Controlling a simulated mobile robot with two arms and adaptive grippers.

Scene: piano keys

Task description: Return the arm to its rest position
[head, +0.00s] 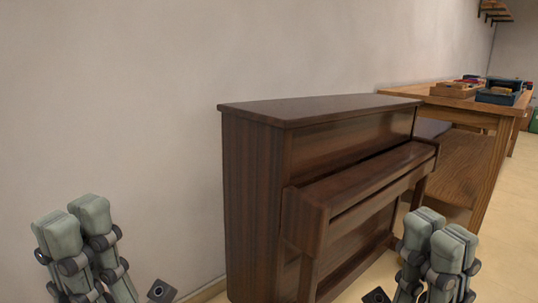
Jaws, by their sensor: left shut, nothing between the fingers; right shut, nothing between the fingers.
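A dark brown upright piano (255,200) stands against the wall in the middle of the head view. Its keyboard section (365,185) juts out toward the right; no keys can be made out from this angle. My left gripper (77,222) is at the lower left, fingers pointing up, shut and empty. It appears well left of the piano, with wall behind it in the picture. My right gripper (438,236) is at the lower right, fingers up, shut and empty. In the picture it lies just right of the piano's lower front; whether it touches anything is unclear.
A wooden table (400,91) stands beyond the piano, with a wooden tray (455,90) and a dark blue box (500,93) on it. A wooden bench-like piece (462,170) is beneath or beside it. Pale floor (505,240) is open at the right.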

